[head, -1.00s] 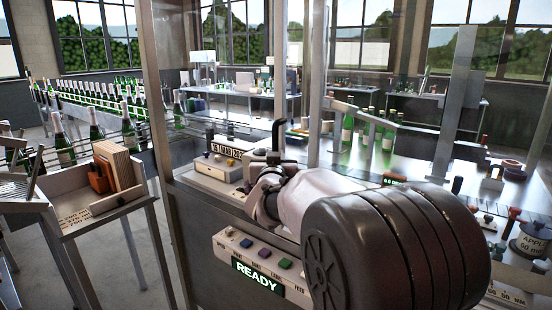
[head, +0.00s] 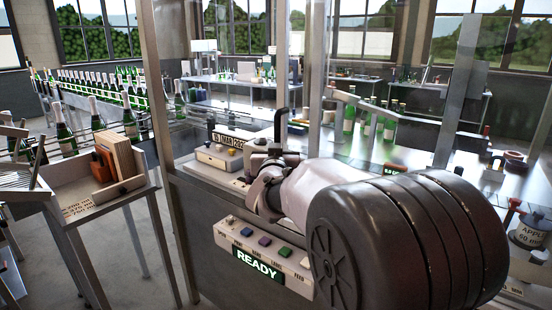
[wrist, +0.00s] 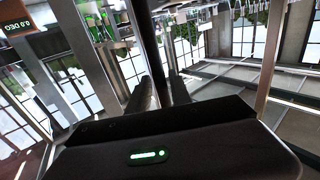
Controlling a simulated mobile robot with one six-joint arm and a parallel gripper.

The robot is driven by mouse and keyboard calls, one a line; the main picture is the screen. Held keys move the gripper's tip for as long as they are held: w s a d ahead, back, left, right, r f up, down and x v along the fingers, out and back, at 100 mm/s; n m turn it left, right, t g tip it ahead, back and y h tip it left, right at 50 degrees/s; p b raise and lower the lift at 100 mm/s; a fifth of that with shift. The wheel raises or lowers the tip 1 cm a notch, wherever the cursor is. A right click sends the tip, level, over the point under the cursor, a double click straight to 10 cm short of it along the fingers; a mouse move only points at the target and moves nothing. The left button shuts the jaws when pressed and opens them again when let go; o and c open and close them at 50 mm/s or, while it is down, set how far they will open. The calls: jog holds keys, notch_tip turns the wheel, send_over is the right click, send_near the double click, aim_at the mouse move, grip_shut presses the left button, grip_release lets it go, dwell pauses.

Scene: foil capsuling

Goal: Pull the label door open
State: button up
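The label door is a clear panel in the machine's metal frame; its edges are hard to make out in the head view. A black upright bar (head: 281,122), which looks like its handle, stands at the front of the machine. My gripper (head: 268,160) is at the lower part of this bar, partly hidden by my own wrist. In the wrist view the black bar (wrist: 148,45) runs between the two fingers (wrist: 162,92), which lie close against both sides and appear closed on it. I cannot see any clear gap at the door's edge.
A control panel with a lit READY sign (head: 259,265) is below my gripper. A metal post (head: 316,70) stands just right of the bar. A side stand with wooden plates (head: 122,165) is at the left. Bottles (head: 348,120) stand behind the glass.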

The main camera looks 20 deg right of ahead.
jog(key=p+v, duration=0.2)
jog(key=v, duration=1.4)
jog(key=shift+s+a, duration=0.15)
jog(key=shift+s, duration=0.05)
